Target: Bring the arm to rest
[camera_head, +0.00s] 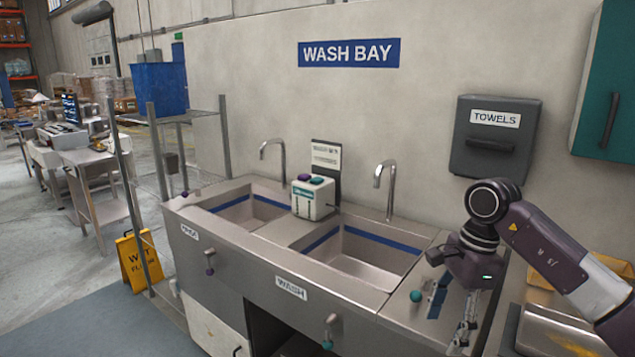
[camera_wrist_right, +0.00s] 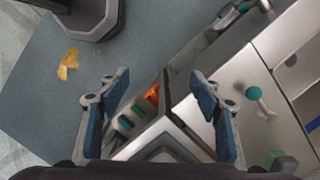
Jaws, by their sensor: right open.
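My right arm (camera_head: 545,245) reaches in from the right in the head view. It is bent at a dark round joint in front of the wall, below the towel box. My right gripper (camera_head: 450,318) hangs downward over the right front edge of the sink counter, close to a teal-knobbed lever. In the right wrist view the gripper (camera_wrist_right: 160,80) is open, its two blue-padded fingers wide apart with nothing between them. The wrist camera looks down past the counter front toward the floor. My left gripper is in neither view.
A steel double sink (camera_head: 290,270) with two taps and a small dispenser (camera_head: 312,200) stands ahead. A towel box (camera_head: 495,137) and teal cabinet (camera_head: 606,90) hang on the wall. A yellow wet-floor sign (camera_head: 139,258) stands left. An open compartment (camera_wrist_right: 165,140) holds green and orange items.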

